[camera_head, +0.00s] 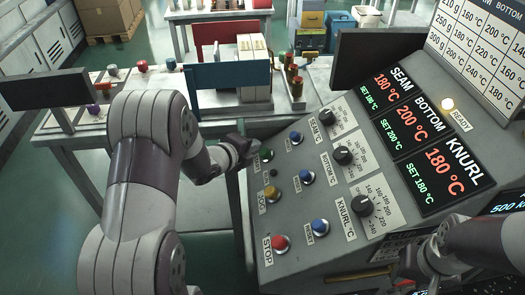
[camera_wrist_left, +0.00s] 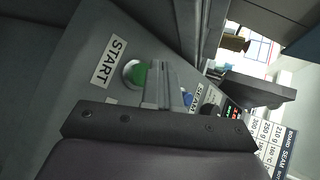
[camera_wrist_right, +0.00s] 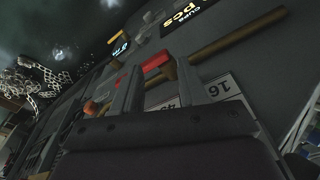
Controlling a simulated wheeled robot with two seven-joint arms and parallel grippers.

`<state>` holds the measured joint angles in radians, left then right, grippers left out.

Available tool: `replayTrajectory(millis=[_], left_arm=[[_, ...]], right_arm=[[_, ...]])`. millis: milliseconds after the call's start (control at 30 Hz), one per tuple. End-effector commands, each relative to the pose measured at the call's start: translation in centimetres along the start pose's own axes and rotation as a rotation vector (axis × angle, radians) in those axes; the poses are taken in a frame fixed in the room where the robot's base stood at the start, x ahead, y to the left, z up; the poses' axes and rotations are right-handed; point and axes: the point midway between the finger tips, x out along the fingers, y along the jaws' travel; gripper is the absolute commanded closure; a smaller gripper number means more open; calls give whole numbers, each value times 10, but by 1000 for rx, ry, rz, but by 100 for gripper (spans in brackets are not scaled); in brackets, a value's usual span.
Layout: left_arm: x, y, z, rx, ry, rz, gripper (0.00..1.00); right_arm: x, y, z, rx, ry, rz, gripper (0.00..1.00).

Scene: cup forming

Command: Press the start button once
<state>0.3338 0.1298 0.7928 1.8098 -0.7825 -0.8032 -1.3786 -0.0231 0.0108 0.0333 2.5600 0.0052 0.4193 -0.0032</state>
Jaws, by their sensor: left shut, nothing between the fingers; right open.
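The green start button (camera_head: 265,155) sits at the upper left of the grey control panel. In the left wrist view the green button (camera_wrist_left: 136,74) in its metal ring lies beside the START label (camera_wrist_left: 109,62). My left gripper (camera_head: 246,148) is shut and empty, its fingertips right at the button's left side in the head view. In the left wrist view the closed fingers (camera_wrist_left: 160,84) overlap the button's right edge; I cannot tell whether they touch it. My right gripper (camera_wrist_right: 156,85) is open, low at the panel's right; a red-ended handle (camera_wrist_right: 157,61) shows beyond its fingers.
The panel also holds a yellow button (camera_head: 271,192), blue buttons (camera_head: 306,176), a red STOP button (camera_head: 280,243) and black knobs (camera_head: 342,155). The displays read 180, 200 and 180 °C. The READY lamp (camera_head: 447,104) glows.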

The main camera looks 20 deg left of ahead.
Motion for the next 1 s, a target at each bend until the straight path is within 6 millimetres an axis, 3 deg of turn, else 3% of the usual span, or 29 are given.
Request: replayTrajectory(millis=[633, 1000], left_arm=[[0, 0, 0, 0, 0, 0, 100], [6, 4, -4, 0, 0, -1, 100]], right_arm=[[0, 0, 0, 0, 0, 0, 57], [12, 0, 1, 0, 0, 0, 57]])
